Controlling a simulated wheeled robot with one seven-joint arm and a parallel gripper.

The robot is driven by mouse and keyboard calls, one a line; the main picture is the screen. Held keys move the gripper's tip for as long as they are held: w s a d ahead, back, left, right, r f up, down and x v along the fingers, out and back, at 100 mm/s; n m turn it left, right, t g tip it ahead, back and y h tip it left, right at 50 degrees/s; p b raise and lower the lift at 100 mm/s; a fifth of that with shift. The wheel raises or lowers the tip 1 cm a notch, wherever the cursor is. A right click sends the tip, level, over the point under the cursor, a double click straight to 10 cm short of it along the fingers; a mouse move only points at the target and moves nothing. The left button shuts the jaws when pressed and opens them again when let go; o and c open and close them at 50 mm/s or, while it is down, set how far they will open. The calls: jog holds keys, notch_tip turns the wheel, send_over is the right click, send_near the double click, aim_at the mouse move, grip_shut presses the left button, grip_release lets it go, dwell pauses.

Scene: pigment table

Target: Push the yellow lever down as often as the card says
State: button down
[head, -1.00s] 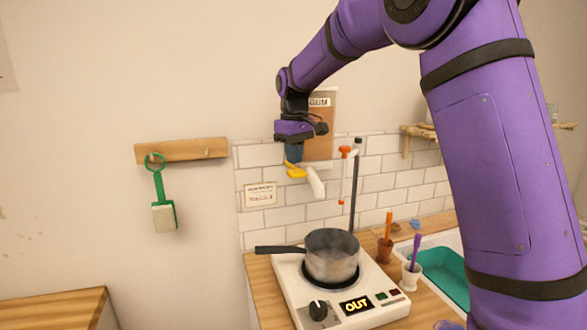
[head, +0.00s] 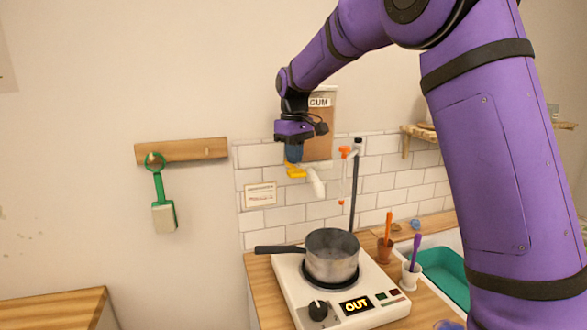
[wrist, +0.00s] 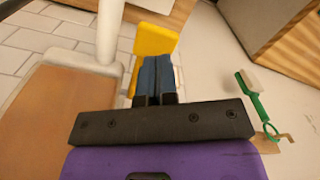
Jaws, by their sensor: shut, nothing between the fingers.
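The yellow lever (head: 297,173) sticks out below the dispenser labelled GUM (head: 320,103), beside its white spout (head: 316,183). My gripper (head: 293,160) is shut and empty, fingers pointing down, right at the lever's top. In the wrist view the closed blue fingertips (wrist: 156,60) lie against or just in front of the yellow lever (wrist: 153,40); I cannot tell whether they touch. The card (head: 260,195) is on the tiled wall, lower left of the lever; its writing is too small to read.
A pot (head: 332,258) stands on a white hotplate (head: 290,285) showing OUT, below the spout. A green brush (head: 161,200) hangs left.

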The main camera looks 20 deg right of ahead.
aim_at(294, 171)
jog(key=shift+f, duration=3)
jog(key=shift+r, duration=4.35)
jog(key=shift+s+d+r, duration=0.1)
jog(key=shift+s+r, duration=0.05)
jog(key=shift+s, duration=0.1)
jog(key=s+d+r+m+t, duration=0.1)
jog(key=s+d+r+m, duration=0.15)
jog(key=s, duration=0.75)
jog(key=s+d+r+m+t, duration=0.1)
jog(key=s+d+r+t, duration=0.15)
jog(key=s, duration=0.65)
jog(key=s+d+f+m+t, duration=0.1)
jog(key=s+f, duration=0.2)
jog(key=s, duration=0.6)
jog(key=s+f+m+t, duration=0.1)
jog(key=s+f, duration=0.2)
jog(key=s, duration=0.7)
jog(key=shift+s+d, duration=0.3)
jog(key=shift+d, duration=0.05)
